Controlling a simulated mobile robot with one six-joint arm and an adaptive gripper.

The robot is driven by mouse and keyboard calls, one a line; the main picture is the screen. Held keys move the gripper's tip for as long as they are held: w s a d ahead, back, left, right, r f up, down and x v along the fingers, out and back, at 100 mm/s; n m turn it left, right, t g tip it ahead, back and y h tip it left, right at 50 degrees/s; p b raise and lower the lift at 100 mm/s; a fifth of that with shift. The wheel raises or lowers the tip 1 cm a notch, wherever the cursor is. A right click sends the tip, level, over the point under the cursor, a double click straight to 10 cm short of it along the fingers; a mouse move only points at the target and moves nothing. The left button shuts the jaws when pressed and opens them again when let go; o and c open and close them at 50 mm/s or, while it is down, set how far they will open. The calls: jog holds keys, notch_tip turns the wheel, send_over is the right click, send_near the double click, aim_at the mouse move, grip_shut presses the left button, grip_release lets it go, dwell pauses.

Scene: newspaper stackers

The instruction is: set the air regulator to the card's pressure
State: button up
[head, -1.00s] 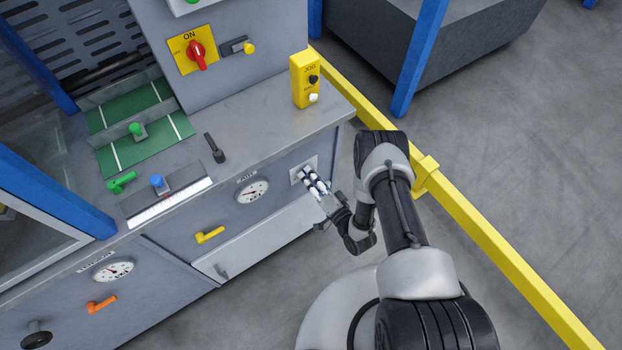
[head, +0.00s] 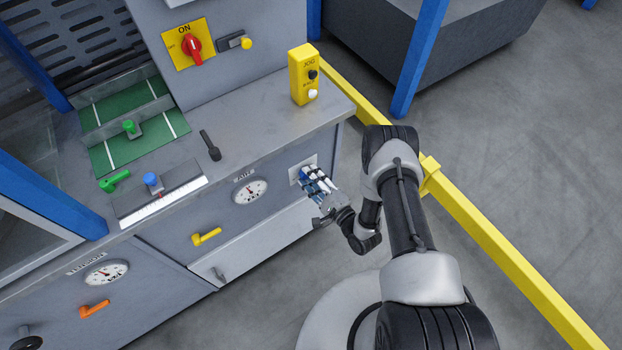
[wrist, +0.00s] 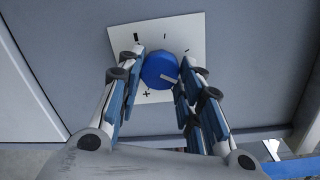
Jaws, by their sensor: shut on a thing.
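The air regulator is a blue round knob (wrist: 159,70) on a white plate (wrist: 190,32) with plus and minus marks, on the cabinet front. A pale pointer line on the knob points right and slightly down in the wrist view. My gripper (wrist: 158,78) is shut on the knob, a finger at each side of it. In the head view my gripper (head: 313,180) covers the knob, and the plate's edge shows behind it. The AIR gauge (head: 250,191) is left of the plate; its needle is too small to read exactly. I see no card that I can read.
A yellow lever (head: 206,236) sits below the gauge. A yellow jog box (head: 303,75) stands on the cabinet top above my gripper. A yellow rail (head: 480,237) runs along the right of my arm.

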jog(key=shift+r+m, duration=0.1)
jog(key=shift+m, duration=0.3)
jog(key=o, duration=1.1)
jog(key=shift+c, duration=0.2)
jog(key=v, duration=1.2)
jog(key=shift+f, duration=0.25)
